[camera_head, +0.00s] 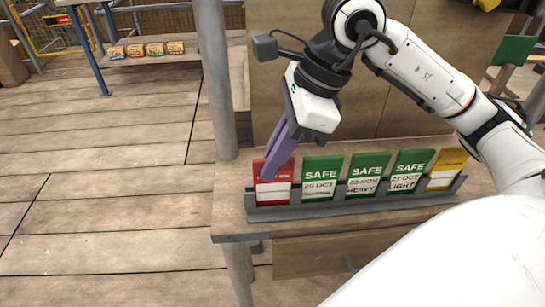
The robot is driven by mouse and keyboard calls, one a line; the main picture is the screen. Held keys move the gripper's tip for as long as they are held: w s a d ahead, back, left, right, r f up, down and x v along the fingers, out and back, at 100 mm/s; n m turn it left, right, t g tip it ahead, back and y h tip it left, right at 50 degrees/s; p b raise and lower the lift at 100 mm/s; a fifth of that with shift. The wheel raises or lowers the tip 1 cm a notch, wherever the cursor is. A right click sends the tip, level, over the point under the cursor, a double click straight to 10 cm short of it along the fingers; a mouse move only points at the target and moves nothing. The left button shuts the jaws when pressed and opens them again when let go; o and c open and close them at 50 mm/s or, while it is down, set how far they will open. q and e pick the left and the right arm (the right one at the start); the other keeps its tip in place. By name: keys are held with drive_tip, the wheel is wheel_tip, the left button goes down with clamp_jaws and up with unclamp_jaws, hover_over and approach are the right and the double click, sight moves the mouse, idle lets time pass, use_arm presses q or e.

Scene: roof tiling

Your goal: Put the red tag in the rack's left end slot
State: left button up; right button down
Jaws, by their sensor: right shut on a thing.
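The red tag (273,190) stands upright at the left end of the grey rack (350,202), with its lower edge at the rack's left end slot. My right gripper (272,172) reaches down from above, its purple fingers shut on the top of the red tag. The fingers hide part of the tag's upper edge and text. I cannot tell whether the tag's bottom is fully seated. My left gripper is not in view.
Green SAFE tags (322,178) and a yellow tag (446,168) fill the rack to the right. The rack stands on a wooden bench (232,205). A grey pole (214,80) rises close by on the left. Small coloured packs (155,49) lie on a far shelf.

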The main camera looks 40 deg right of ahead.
idle(0.3)
drive_tip(key=c, duration=1.8)
unclamp_jaws()
drive_tip(key=p+v, duration=0.1)
drive_tip(key=v, duration=0.8)
drive_tip(key=shift+a+p, duration=0.1)
drive_tip(key=shift+p, duration=0.25)
drive_tip(key=shift+s+d+r, duration=0.15)
drive_tip(key=shift+d+r, duration=0.1)
drive_tip(key=shift+r, duration=0.3)
